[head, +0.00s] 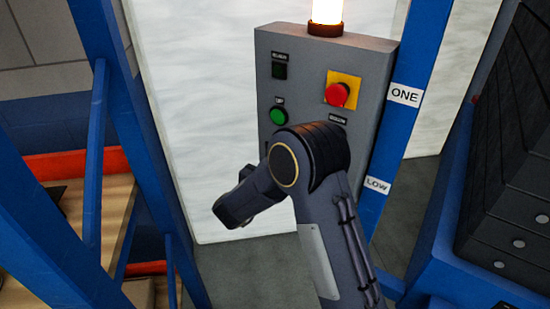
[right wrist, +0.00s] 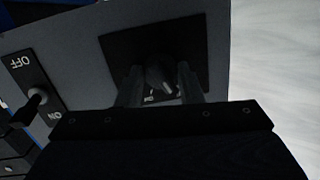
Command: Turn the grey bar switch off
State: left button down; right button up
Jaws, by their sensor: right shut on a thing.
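The control panel (head: 310,75) is a grey box in the head view, its lower part hidden by my right arm. In the right wrist view the grey bar switch (right wrist: 161,80) sits on a dark square plate (right wrist: 115,50). My right gripper (right wrist: 158,84) has one finger on each side of it and is shut on it. A partly hidden label, upside down, shows beside the switch; the bar's exact angle is hard to tell in the dark. The head view does not show this switch or the right gripper's fingers. My left gripper is not in view.
The panel carries a red button (head: 338,94) on yellow, a green button (head: 279,117), a dark button (head: 280,71) and a lit lamp (head: 326,14). A toggle (right wrist: 37,99) marked OFF and ON is beside the plate. Blue posts (head: 405,85) and dark drawers (head: 510,180) flank the panel.

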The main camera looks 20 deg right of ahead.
jog(key=shift+r+n+p, duration=0.1)
jog(key=shift+n+p, duration=0.7)
jog(key=shift+p, duration=0.1)
jog(key=shift+g, duration=0.3)
jog(key=o, duration=1)
jog(key=shift+c, duration=0.2)
jog(key=f+b+v, duration=0.1)
jog(key=v, duration=0.6)
jog(key=shift+s+a+r, duration=0.2)
jog(key=shift+a+r, duration=0.2)
